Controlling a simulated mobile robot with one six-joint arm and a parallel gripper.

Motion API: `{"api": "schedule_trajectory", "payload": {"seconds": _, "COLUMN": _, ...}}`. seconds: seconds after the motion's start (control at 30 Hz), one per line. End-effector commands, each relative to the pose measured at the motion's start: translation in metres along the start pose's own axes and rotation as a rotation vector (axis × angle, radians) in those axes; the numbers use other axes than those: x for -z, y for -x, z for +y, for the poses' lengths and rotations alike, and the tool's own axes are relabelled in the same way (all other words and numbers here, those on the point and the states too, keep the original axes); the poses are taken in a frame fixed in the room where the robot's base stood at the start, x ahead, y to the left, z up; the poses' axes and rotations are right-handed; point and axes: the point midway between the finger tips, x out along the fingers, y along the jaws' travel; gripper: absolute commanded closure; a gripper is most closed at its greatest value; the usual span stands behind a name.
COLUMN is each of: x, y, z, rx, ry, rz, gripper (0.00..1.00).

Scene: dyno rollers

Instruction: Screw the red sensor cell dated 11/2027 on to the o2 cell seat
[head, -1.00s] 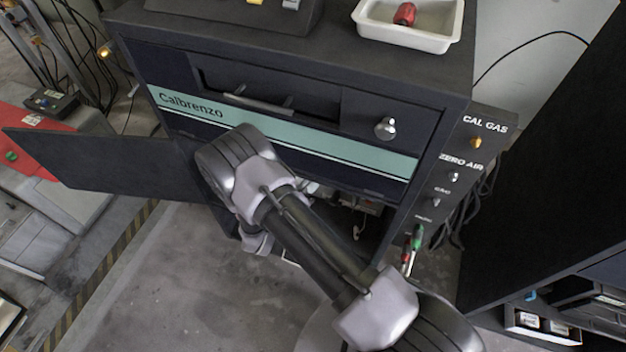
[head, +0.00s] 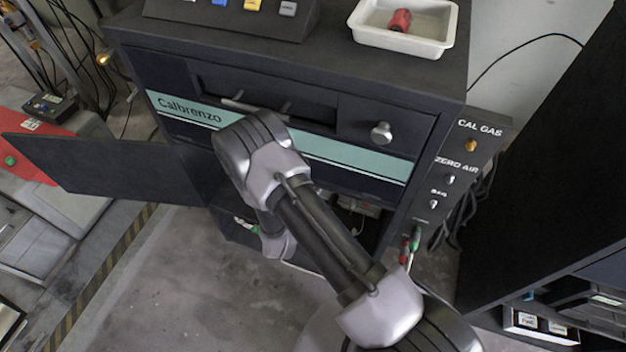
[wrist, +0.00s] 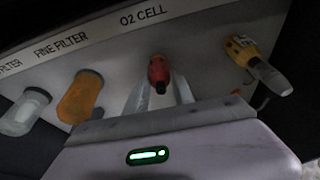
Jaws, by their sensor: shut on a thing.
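In the wrist view a small red cell (wrist: 158,72) is between the two fingers of my gripper (wrist: 158,92), directly below the O2 CELL label (wrist: 143,18). My gripper is shut on it. The seat is hidden behind the cell, and I cannot tell whether the cell touches it. The date on the cell cannot be read. In the head view my gripper is hidden inside the lower opening of the Calbrenzo cabinet (head: 290,145). Another red cell (head: 400,20) lies in a white tray (head: 405,42) on top of the cabinet.
Left of the cell hang an orange filter (wrist: 82,97) and a pale filter (wrist: 25,110). A yellow and grey fitting (wrist: 257,66) is close on the right. The cabinet's open door (head: 105,165) extends left. A dark cabinet (head: 560,170) stands at right.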

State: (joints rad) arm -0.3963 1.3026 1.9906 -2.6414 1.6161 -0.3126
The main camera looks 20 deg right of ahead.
Motion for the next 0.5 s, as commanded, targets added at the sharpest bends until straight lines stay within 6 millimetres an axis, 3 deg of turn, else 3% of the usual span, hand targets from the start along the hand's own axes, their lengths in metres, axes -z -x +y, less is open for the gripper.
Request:
{"api": "schedule_trajectory", "payload": {"seconds": 0.13, "x": 0.0030, "y": -0.0008, "z": 0.0024, "rx": -0.081, "ry": -0.241, "rz": 0.002, "gripper": 1.00}}
{"api": "schedule_trajectory", "payload": {"seconds": 0.37, "x": 0.0016, "y": 0.0000, "z": 0.0051, "rx": -0.096, "ry": -0.276, "rz": 0.002, "gripper": 1.00}}
{"api": "schedule_trajectory", "payload": {"seconds": 0.4, "x": 0.0016, "y": 0.0000, "z": 0.0053, "rx": -0.096, "ry": -0.275, "rz": 0.003, "gripper": 0.64}}
{"api": "schedule_trajectory", "payload": {"seconds": 0.5, "x": 0.0014, "y": -0.0001, "z": 0.0046, "rx": -0.094, "ry": -0.275, "rz": 0.002, "gripper": 0.45}}
